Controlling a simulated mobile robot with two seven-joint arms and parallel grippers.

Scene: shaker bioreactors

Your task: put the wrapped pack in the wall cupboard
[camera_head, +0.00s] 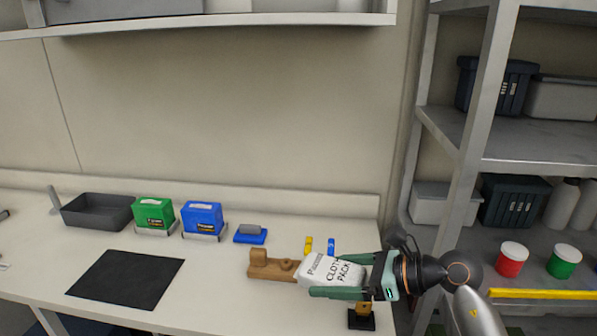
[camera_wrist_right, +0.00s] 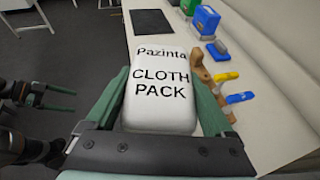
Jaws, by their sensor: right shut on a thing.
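The wrapped pack (camera_head: 331,271) is white with the words "CLOTH PACK" on it. My right gripper (camera_head: 345,275) is shut on it, with green fingers along two of its sides, over the right part of the bench. In the right wrist view the pack (camera_wrist_right: 160,92) fills the space between the fingers, its label facing the camera. The wall cupboard (camera_head: 215,20) shows only its lower part at the top left of the head view; its inside is mostly cut off. My left gripper (camera_wrist_right: 50,98) shows at the left of the right wrist view, empty, with its fingers apart.
A metal shelf rack (camera_head: 468,150) stands at the right. The wall below the cupboard is clear.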

